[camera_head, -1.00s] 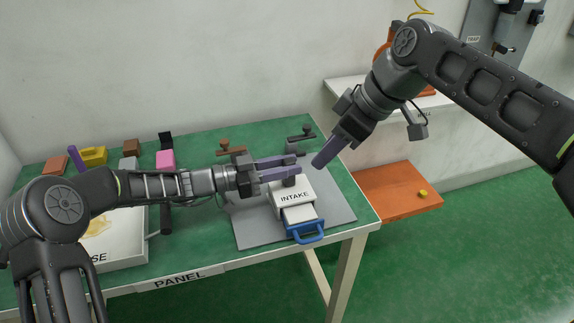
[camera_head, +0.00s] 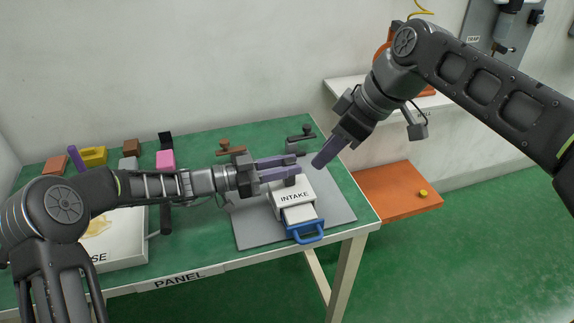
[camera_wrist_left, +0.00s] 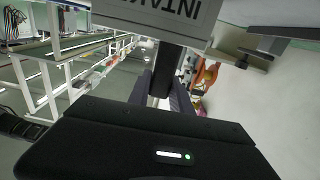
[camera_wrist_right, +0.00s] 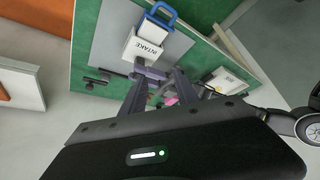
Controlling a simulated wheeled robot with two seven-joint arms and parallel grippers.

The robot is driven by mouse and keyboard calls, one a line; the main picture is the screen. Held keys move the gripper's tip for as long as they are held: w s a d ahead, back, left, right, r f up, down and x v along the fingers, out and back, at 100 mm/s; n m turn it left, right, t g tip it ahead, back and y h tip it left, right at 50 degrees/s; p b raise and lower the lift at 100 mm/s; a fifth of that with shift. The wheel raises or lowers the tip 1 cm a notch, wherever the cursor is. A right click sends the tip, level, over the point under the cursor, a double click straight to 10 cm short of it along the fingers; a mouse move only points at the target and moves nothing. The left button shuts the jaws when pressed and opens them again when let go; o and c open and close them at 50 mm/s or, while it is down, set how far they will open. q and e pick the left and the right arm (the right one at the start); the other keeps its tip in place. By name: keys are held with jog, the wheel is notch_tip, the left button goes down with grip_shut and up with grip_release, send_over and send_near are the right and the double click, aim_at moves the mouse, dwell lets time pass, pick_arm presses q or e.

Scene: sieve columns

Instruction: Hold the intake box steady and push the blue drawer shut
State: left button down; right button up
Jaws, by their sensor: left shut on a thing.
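The intake box (camera_head: 293,196) is a white box lettered INTAKE on a grey mat at the table's right end. Its blue drawer (camera_head: 306,236) sticks out of the front, handle outward; it also shows in the right wrist view (camera_wrist_right: 160,12). My left gripper (camera_head: 292,171) is shut on the dark knob (camera_head: 290,181) on top of the box. The box's lettered face shows at the top of the left wrist view (camera_wrist_left: 165,14). My right gripper (camera_head: 322,157) is raised above and right of the box, apart from it, its fingers open and empty.
The grey mat (camera_head: 253,231) lies on the green table (camera_head: 351,197). A white case (camera_head: 125,245) and several coloured blocks stand on the left. An orange shelf (camera_head: 388,193) juts out at the right. The space in front of the drawer is free.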

dwell(0.4)
jog(key=shift+d, duration=0.1)
jog(key=shift+c, duration=0.9)
jog(key=shift+d+r, duration=0.25)
jog(key=shift+r, duration=0.1)
jog(key=shift+c, duration=0.7)
jog(key=shift+s+d+r+m+t, duration=0.2)
jog(key=shift+s+d, duration=0.25)
jog(key=shift+d, duration=0.15)
jog(key=shift+s+d+r+m+t, duration=0.15)
jog(key=shift+s+d, duration=0.25)
jog(key=shift+d, duration=0.2)
jog(key=c, duration=0.3)
jog(key=s, duration=0.1)
jog(key=s+d+f, duration=0.2)
jog(key=s, duration=0.1)
jog(key=shift+d+f, duration=0.1)
jog(key=shift+d, duration=0.15)
grip_shut()
jog(key=s+f+n, duration=0.7)
jog(key=f+n, duration=0.2)
jog(key=shift+f, duration=0.25)
jog(key=shift+s+a, duration=0.1)
